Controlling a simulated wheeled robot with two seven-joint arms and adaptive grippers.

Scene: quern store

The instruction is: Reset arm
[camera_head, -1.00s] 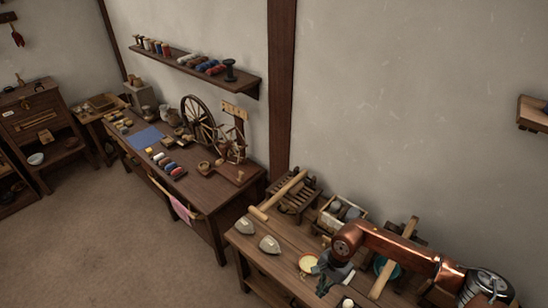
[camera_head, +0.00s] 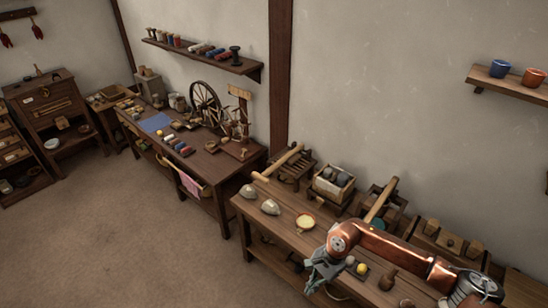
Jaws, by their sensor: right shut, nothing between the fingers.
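My right arm (camera_head: 385,246), copper-coloured, reaches in from the lower right over the wooden workbench (camera_head: 276,229). Its gripper (camera_head: 312,288) is grey, points down and to the left, and shows at the bench's front edge. The fingers are shut with nothing seen between them. The dark gripper body and the bench behind overlap, so its exact height above the floor is hard to tell. My left gripper is not in view.
A spinning-wheel table (camera_head: 207,160) stands behind left. The floor (camera_head: 120,240) at left is open.

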